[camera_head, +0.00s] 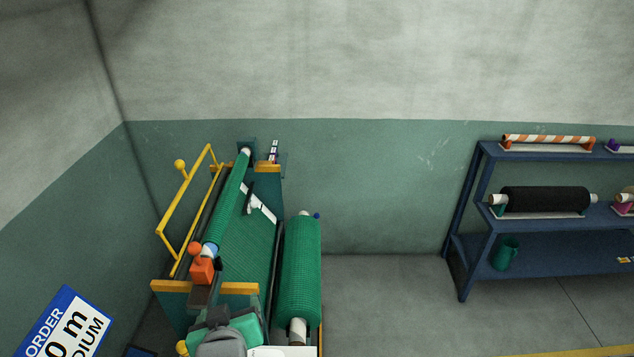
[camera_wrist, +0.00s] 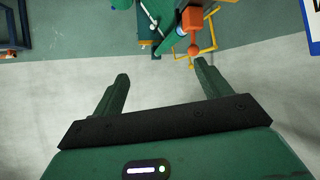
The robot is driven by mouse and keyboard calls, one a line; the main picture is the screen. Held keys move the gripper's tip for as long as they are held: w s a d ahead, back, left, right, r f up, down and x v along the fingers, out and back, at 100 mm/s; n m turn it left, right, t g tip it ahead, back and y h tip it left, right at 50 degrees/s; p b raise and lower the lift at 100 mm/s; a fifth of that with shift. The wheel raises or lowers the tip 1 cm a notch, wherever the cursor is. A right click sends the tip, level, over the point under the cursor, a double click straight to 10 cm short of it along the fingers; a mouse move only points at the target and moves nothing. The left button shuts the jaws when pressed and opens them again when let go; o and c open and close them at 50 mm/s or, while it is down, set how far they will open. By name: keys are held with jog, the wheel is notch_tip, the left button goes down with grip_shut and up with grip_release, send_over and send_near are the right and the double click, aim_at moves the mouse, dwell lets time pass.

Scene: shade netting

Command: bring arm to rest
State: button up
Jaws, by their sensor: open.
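My gripper (camera_wrist: 162,70) shows in the wrist view with its two dark green fingers wide apart. Nothing is between the fingers; the pale wall lies behind them. In this view the room appears upside down, with the netting machine beyond the fingertips at the top. In the head view, grey and green parts of my arm are at the bottom, in front of the machine. The fingers cannot be made out there.
The machine has green netting (camera_head: 250,226), a green roll (camera_head: 302,270), a yellow rail (camera_head: 184,196) and an orange block (camera_head: 202,269). An order sign (camera_head: 66,326) is lower left. Floor between is clear.

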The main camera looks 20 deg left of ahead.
jog(key=w+d+r+m+t, duration=0.1)
jog(key=w+d+r+t, duration=0.1)
jog(key=d+r, duration=0.35)
jog(key=w+d+r+m+t, duration=0.1)
jog(key=d+r+m+t, duration=0.15)
jog(key=r, duration=0.65)
jog(key=s+d+r+m+t+h, duration=0.2)
jog(key=s+d+r+t, duration=0.3)
jog(key=d+r, duration=0.5)
jog(key=s+d+r+m+t+h, duration=0.3)
jog(key=d+r, duration=0.8)
jog(key=r, duration=0.4)
jog(key=s+t+h, duration=0.1)
jog(key=s+t, duration=0.1)
jog(key=s, duration=0.1)
jog(key=shift+r, duration=0.3)
jog(key=shift+a, duration=0.1)
